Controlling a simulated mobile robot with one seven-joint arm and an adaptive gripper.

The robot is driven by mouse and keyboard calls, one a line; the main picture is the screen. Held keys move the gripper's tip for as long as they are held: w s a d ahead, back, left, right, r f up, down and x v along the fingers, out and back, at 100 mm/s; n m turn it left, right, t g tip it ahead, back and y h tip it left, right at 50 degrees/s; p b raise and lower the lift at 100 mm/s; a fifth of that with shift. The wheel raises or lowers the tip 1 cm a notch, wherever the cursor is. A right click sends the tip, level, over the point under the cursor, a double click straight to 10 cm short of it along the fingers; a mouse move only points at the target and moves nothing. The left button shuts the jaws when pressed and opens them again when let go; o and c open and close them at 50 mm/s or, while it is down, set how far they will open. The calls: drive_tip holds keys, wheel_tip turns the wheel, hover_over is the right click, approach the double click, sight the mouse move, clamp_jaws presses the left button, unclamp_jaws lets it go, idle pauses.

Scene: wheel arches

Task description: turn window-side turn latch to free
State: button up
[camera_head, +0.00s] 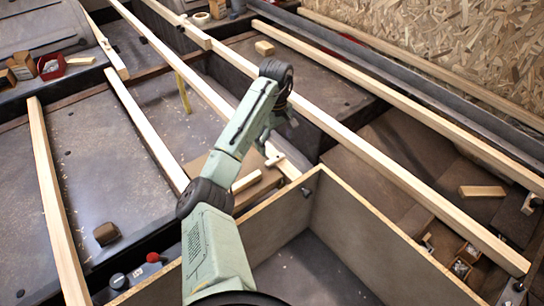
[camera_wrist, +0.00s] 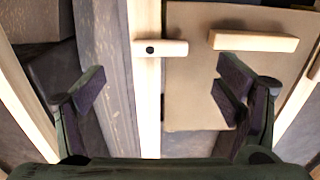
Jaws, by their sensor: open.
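A pale wooden turn latch (camera_wrist: 160,48) with a dark pivot screw lies crosswise on a light batten (camera_wrist: 148,110) in the wrist view. Its right end reaches over the edge of a tan panel (camera_wrist: 200,90). The latch also shows in the head view (camera_head: 275,160), just below my gripper (camera_head: 277,128). A pale handle bar (camera_wrist: 253,41) is fixed on the panel, right of the latch. In the wrist view my gripper (camera_wrist: 163,88) is open and empty, its fingers spread left and right of the batten. The latch appears beyond the fingertips, apart from them. I cannot tell which latch is window-side.
Long wooden battens (camera_head: 145,130) run across the grey floor panels. A large open box (camera_head: 270,215) stands in front, near my arm. A loose block (camera_head: 264,47) lies behind the gripper, and a brown block (camera_head: 106,233) lies at left. A chipboard wall (camera_head: 440,50) closes the back right.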

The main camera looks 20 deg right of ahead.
sight(275, 158)
wheel_tip(275, 158, down, 8)
drive_tip(key=shift+r, duration=0.25)
drive_tip(key=shift+c, duration=0.2)
drive_tip(key=c, duration=1.1)
